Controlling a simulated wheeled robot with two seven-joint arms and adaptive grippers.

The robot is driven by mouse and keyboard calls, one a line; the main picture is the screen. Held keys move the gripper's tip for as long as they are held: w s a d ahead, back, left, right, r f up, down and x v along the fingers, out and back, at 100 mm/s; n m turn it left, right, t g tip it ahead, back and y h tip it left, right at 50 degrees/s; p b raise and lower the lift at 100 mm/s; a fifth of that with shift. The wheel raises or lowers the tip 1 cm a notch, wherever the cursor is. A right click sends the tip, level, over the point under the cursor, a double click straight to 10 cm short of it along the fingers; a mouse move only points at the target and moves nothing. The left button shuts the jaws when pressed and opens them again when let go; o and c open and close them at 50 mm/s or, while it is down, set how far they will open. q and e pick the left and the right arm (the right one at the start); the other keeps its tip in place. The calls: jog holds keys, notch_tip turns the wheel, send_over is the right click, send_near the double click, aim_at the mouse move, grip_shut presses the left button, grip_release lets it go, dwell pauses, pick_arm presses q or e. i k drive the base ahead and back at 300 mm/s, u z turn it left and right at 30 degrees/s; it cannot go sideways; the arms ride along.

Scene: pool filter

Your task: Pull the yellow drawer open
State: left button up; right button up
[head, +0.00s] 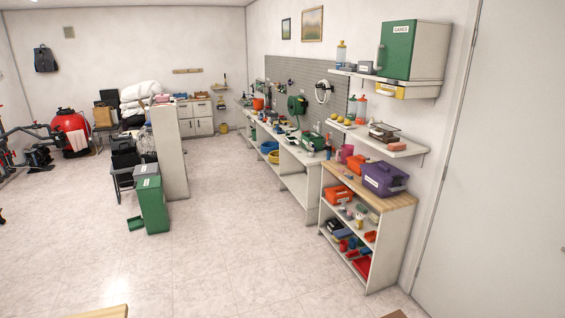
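A yellow drawer (390,91) sits under the upper wall shelf at the right, below a green cabinet (397,50) labelled GAMES. A small pale patch shows on the drawer's front. At this distance I cannot tell whether it is fully shut. Neither of my grippers shows in the head view.
A lower wall shelf (408,147) holds several small items. Below it stands a wood-topped shelf unit (383,203) with a purple box (385,178). A white workbench (297,160) runs along the wall. A green bin (152,205) stands at the left. The tiled floor (235,250) between is clear.

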aim_at(397, 91)
jog(key=u, duration=0.3)
jog(key=i, duration=1.95)
jog(key=z, duration=0.5)
jog(key=i, duration=1.8)
jog(key=z, duration=0.55)
